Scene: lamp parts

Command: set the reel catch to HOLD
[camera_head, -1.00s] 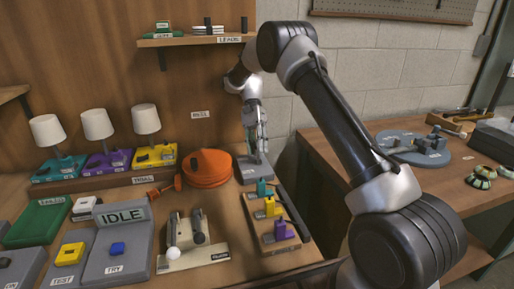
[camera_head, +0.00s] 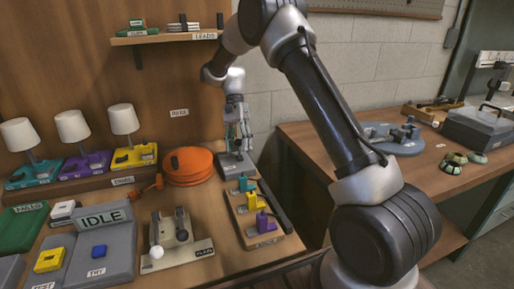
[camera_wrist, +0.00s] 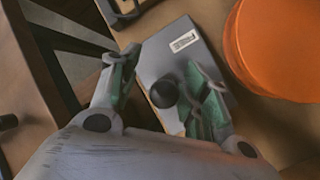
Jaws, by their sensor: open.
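The reel (camera_head: 187,166) is an orange drum lying flat at the back of the bench; it also shows in the wrist view (camera_wrist: 280,45) at the upper right. Beside it is a grey plate (camera_head: 226,168) with a small label, seen in the wrist view (camera_wrist: 160,62) too. A dark round knob (camera_wrist: 164,94) stands on that plate, which I take for the catch; the label is too small to read. My gripper (camera_head: 238,150) points down over the plate. In the wrist view my gripper (camera_wrist: 158,95) is open, its green-padded fingers on either side of the knob. I cannot tell whether they touch it.
Three coloured blocks (camera_head: 257,221) sit on a tray in front of the plate. A two-lever fixture (camera_head: 172,240) stands left of them. Lamps (camera_head: 124,120) line the back left. A shelf (camera_head: 170,37) hangs above, and a second bench (camera_head: 340,150) is at right.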

